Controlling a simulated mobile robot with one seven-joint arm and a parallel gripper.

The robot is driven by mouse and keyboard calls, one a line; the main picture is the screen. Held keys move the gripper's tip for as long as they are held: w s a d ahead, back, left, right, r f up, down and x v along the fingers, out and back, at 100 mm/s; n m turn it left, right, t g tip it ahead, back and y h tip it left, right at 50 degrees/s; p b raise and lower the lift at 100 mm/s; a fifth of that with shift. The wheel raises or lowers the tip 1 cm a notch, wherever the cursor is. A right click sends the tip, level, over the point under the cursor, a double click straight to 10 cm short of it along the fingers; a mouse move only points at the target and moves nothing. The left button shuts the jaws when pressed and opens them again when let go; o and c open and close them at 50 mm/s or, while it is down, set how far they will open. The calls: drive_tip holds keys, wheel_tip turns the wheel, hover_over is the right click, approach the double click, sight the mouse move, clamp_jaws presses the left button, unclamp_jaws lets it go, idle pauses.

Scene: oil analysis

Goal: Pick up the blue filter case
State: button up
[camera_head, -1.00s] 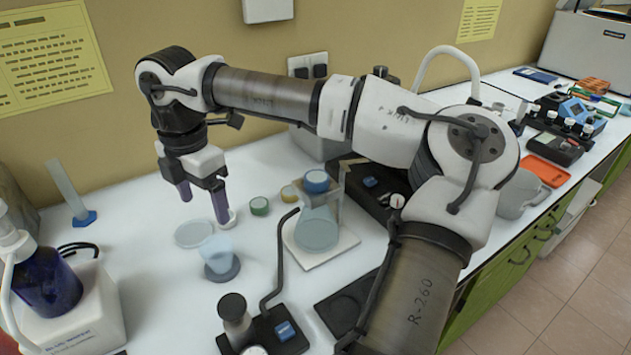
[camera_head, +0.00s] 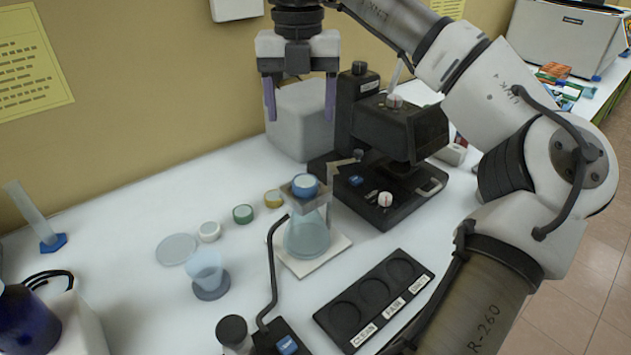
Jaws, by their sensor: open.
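The blue filter case (camera_head: 305,184) is a small round case with a pale blue top. It shows at the top of the conical flask (camera_head: 307,238), by a grey square holder. I cannot tell whether it rests on that holder. My gripper (camera_head: 300,110) is open and empty, with its two purple fingers pointing down. It appears above the blue case in the picture, well apart from it.
A yellow case (camera_head: 273,198), a green case (camera_head: 243,213) and a white case (camera_head: 209,231) line up to the left. A black microscope (camera_head: 398,128) stands close on the right. A black labelled tray (camera_head: 374,300) and a bent rod stand (camera_head: 273,270) are in front.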

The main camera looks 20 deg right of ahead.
hover_over(305, 181)
wheel_tip(305, 181, down, 8)
drive_tip(key=shift+d+r+p, duration=0.1)
drive_tip(key=shift+p, duration=0.2)
drive_tip(key=shift+f+p, duration=1.05)
drive_tip(key=shift+f, duration=1.85)
drive_tip(key=shift+c, duration=0.5)
drive_tip(key=c, duration=1)
